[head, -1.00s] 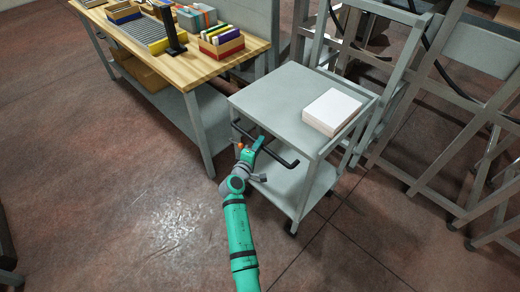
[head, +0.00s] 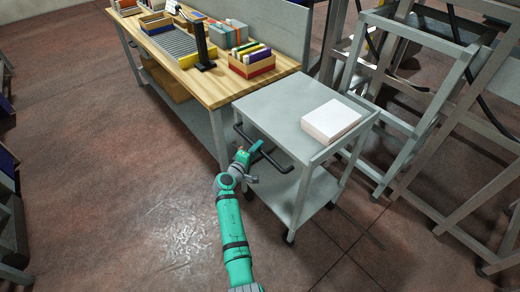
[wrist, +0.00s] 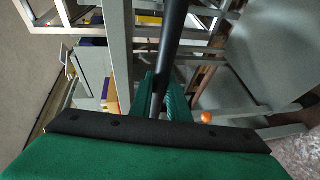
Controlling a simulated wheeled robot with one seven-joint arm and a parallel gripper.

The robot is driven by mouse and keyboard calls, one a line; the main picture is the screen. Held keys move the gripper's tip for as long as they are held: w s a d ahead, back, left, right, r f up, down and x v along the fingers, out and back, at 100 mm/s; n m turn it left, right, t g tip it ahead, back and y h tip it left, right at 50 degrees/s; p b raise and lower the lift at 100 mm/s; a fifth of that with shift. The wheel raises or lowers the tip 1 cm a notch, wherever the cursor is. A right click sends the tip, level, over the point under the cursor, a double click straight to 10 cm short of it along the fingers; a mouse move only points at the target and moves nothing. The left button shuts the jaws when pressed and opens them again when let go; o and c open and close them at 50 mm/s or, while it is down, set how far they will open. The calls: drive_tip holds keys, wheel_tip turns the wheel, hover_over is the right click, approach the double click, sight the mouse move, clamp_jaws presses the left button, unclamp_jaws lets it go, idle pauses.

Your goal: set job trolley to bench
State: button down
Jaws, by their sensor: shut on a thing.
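The grey job trolley (head: 285,105) stands on its castors close to the right end of the bench (head: 225,90). A white block like a stack of paper (head: 331,120) lies on its top shelf. My gripper (head: 247,158) is at the trolley's black push handle (head: 270,158). In the wrist view the green fingers of my gripper (wrist: 162,100) are shut on the dark handle bar (wrist: 170,50). The trolley's far corner appears close to the bench's end; I cannot tell whether they touch.
Boxes of coloured items (head: 251,62) and a roller strip (head: 167,40) are on the bench top. Grey metal frames (head: 410,100) stand close behind and right of the trolley. The floor (head: 110,190) at the left and front is clear.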

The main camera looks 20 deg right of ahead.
drive_tip(key=shift+d, duration=0.2)
drive_tip(key=c, duration=1.7)
unclamp_jaws()
drive_tip(key=shift+a, duration=0.3)
drive_tip(key=v, duration=1.1)
drive_tip(key=shift+d, duration=0.1)
